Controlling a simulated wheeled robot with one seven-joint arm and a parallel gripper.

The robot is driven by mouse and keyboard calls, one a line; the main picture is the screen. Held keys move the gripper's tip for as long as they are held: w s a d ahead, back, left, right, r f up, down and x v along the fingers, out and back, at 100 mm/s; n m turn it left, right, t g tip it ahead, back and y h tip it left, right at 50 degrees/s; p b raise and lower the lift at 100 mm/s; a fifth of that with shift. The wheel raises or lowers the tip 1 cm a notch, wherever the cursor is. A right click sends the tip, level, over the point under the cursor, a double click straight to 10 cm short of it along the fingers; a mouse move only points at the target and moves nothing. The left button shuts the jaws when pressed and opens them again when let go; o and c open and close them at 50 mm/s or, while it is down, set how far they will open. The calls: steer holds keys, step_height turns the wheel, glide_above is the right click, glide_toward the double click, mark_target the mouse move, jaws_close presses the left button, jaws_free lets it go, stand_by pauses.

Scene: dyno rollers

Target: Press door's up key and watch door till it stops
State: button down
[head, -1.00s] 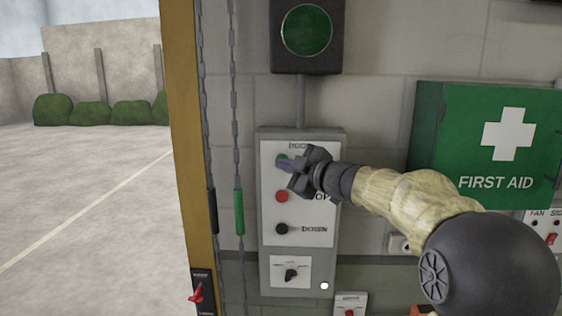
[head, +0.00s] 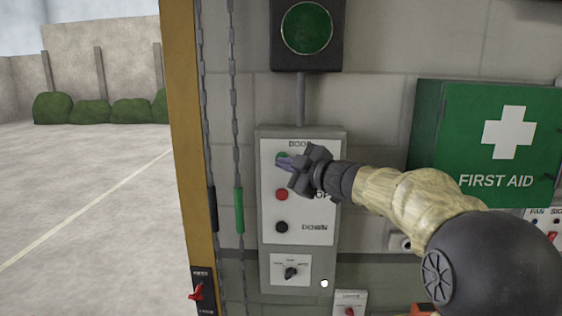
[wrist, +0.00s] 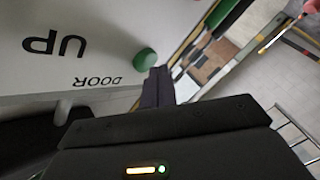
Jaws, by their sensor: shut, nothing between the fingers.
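The door control box (head: 252,180) is a grey panel on the wall. Its green UP key (head: 281,157) is at the top, partly behind my fingers; a red key (head: 282,195) and a black DOWN key (head: 282,227) are below. My gripper (head: 284,163) is shut and empty, its tips at the green key. In the wrist view the green key (wrist: 146,59) stands right by the fingertips (wrist: 158,76), beside the words UP and DOOR. I cannot tell whether they touch. The doorway at left is open to a yard in the visible part; no door panel shows.
A yellow door post (head: 182,150) and hanging chains (head: 238,120) are left of the box. A green round lamp (head: 307,28) is above it. A first aid box (head: 485,145) juts out at right. A red-handled switch (head: 197,291) is low left.

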steer(key=shift+s, duration=0.35)
steer(key=s+b, duration=0.1)
steer(key=s, duration=0.4)
steer(key=shift+a, duration=0.1)
stand_by(0.4)
